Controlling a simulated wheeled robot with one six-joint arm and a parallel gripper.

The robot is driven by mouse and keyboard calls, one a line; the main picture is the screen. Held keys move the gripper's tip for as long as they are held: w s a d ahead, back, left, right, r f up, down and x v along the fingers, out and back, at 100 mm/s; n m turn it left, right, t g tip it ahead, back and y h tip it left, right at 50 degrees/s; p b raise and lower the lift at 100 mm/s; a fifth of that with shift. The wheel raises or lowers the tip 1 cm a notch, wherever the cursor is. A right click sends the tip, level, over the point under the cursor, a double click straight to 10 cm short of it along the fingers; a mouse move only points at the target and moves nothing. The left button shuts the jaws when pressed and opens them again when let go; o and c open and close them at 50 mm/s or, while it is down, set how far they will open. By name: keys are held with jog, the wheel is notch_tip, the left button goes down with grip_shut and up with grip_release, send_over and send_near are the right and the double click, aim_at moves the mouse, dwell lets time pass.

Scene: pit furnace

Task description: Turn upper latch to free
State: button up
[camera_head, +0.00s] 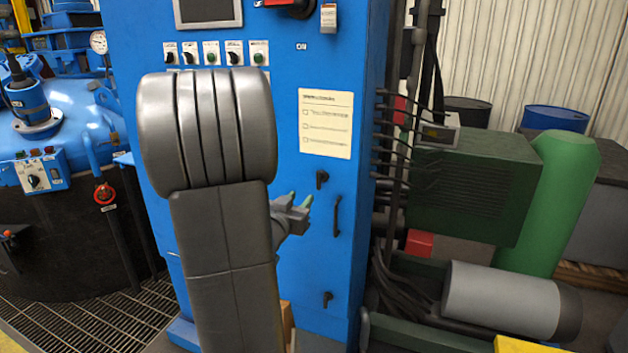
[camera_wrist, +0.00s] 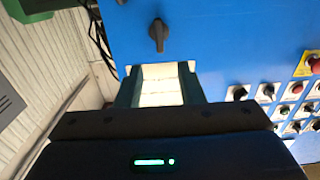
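The upper latch (camera_head: 321,179) is a small black turn knob on the blue cabinet door (camera_head: 318,255), below a paper checklist. In the wrist view the latch (camera_wrist: 158,35) shows ahead of the fingertips, its grip part pointing roughly up and down the picture. In the wrist view my gripper (camera_wrist: 160,72) is open and empty, with the pale checklist seen between the fingers. It looks apart from the latch. A black door handle (camera_head: 337,215) and a lower latch (camera_head: 327,299) sit below.
The checklist (camera_head: 326,123) is fixed above the latch. Switches and buttons (camera_head: 216,53) line the cabinet's upper part. Cables (camera_head: 397,135) run along its right side, near a dark green box (camera_head: 470,190). A blue furnace vessel (camera_head: 60,150) stands left.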

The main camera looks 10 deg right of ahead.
aim_at(318, 180)
jog(key=p+x, duration=0.2)
jog(key=x, duration=1)
jog(key=shift+s, duration=0.1)
grip_shut()
